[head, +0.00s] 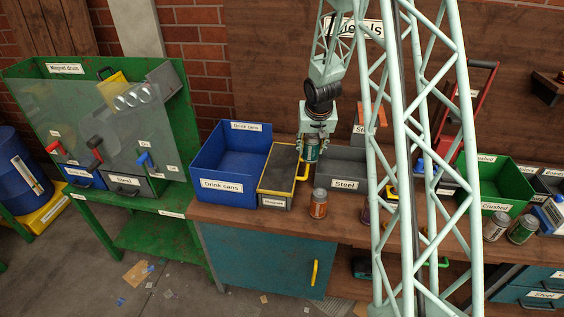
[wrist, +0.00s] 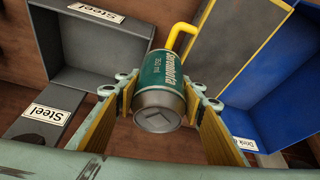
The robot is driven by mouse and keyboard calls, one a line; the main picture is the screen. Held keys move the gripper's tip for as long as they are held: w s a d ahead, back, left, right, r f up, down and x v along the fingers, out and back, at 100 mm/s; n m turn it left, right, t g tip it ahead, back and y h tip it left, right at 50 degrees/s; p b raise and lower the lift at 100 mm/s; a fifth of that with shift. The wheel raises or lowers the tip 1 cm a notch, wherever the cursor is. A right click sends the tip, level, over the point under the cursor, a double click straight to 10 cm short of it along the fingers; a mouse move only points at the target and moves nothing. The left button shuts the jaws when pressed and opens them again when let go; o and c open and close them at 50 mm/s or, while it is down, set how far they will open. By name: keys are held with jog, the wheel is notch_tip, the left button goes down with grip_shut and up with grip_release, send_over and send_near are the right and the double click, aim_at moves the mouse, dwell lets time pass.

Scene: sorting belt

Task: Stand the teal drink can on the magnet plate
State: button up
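The teal drink can (head: 311,152) is held in my gripper (head: 312,146), in the air by the right side of the magnet plate. In the wrist view the can (wrist: 164,80) sits between the two yellow finger pads of my gripper (wrist: 163,98), one end towards the camera. The magnet plate (head: 279,165) is a dark grey top with a yellow edge and handle, labelled Magnet, on the bench. In the wrist view the plate (wrist: 222,35) lies beyond the can, up and to the right. Whether the can touches anything below is not clear.
A blue Drink cans bin (head: 227,187) stands left of the plate and a grey Steel bin (head: 345,184) right of it. An orange can (head: 318,204) stands in front, a purple can (head: 366,212) farther right. A green Crushed bin (head: 496,207) is at the right.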

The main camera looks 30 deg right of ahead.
jog(key=w+a+p, duration=0.1)
jog(key=w, duration=0.4)
jog(key=w+a+f, duration=0.1)
jog(key=w, duration=0.4)
jog(key=w+a+p, duration=0.1)
jog(key=w, duration=0.4)
jog(key=shift+w+a+f+p, duration=0.1)
jog(key=shift+w+f+p, duration=0.15)
jog(key=shift+w+p, duration=0.1)
jog(key=shift+f, duration=0.1)
jog(key=shift+f, duration=1.65)
jog(key=shift+f+b, duration=0.2)
jog(key=shift+b, duration=0.15)
jog(key=o, duration=0.7)
jog(key=shift+c, duration=0.2)
jog(key=shift+r+p, duration=0.25)
jog(key=shift+p, duration=0.05)
jog(key=v, duration=1.2)
